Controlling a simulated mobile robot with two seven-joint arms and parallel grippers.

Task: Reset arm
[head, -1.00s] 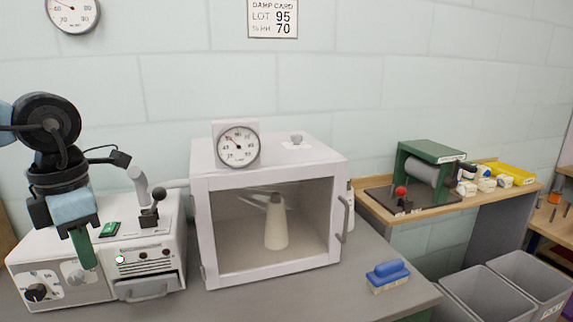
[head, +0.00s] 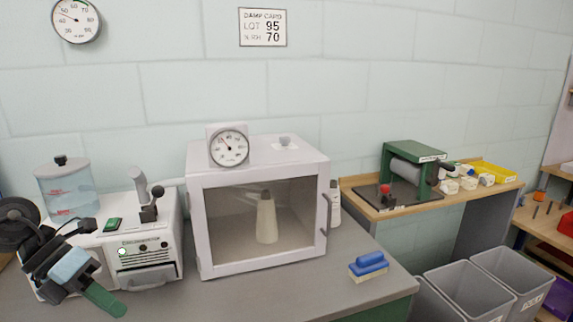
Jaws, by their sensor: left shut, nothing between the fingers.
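My left gripper (head: 103,298) shows at the lower left in the head view. Its green fingers are shut with nothing between them, in front of the white humidifier-like machine (head: 170,222). The arm covers the left part of that machine. My right gripper is not in view.
A blue brush (head: 368,266) lies on the grey counter (head: 250,300). A green-framed device (head: 415,155) stands on the wooden shelf at right, above grey bins (head: 455,295).

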